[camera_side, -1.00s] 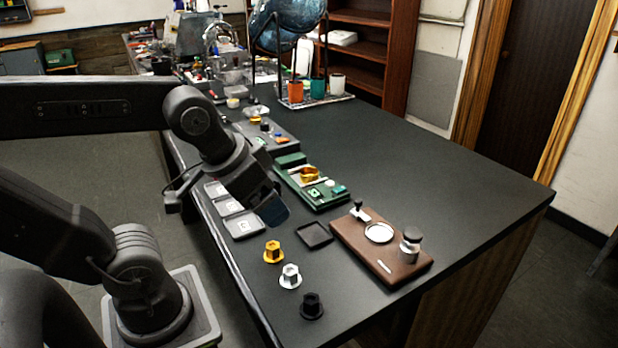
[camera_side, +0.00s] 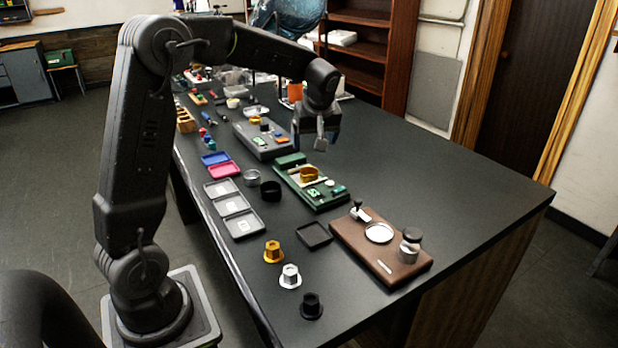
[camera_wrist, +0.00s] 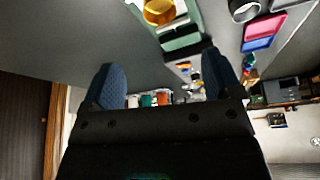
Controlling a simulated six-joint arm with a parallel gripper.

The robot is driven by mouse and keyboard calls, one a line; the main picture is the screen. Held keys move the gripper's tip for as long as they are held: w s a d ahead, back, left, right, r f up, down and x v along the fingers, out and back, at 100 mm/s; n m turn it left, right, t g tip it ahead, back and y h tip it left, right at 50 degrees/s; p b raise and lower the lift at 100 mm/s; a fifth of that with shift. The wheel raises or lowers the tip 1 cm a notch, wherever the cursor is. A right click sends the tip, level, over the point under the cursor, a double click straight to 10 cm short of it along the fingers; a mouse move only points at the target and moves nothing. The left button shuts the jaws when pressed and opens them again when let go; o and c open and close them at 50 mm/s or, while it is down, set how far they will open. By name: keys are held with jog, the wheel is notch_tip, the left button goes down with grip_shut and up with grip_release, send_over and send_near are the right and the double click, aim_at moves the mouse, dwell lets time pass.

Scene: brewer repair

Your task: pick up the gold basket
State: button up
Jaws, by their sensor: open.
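The gold basket (camera_side: 309,174) is a short gold ring sitting on the green tray (camera_side: 325,199) on the dark bench. In the wrist view the gold basket (camera_wrist: 158,12) shows at the top edge, partly cut off, on the green tray (camera_wrist: 182,42). My gripper (camera_side: 311,142) is above the bench, just behind the green tray and higher than the basket. In the wrist view my gripper (camera_wrist: 163,80) has its two blue-grey fingers wide apart with nothing between them.
A silver ring (camera_side: 252,178) and a black ring (camera_side: 270,191) stand left of the green tray. A grey tray (camera_side: 264,140) lies behind it, and a brown board (camera_side: 352,240) with a tamper in front. The bench's right side is clear.

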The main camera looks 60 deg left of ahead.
aim_at(309, 168)
jog(key=x, duration=1.3)
jog(key=shift+c, duration=0.2)
jog(key=c, duration=1)
jog(key=shift+c, duration=0.2)
jog(key=shift+r, duration=0.1)
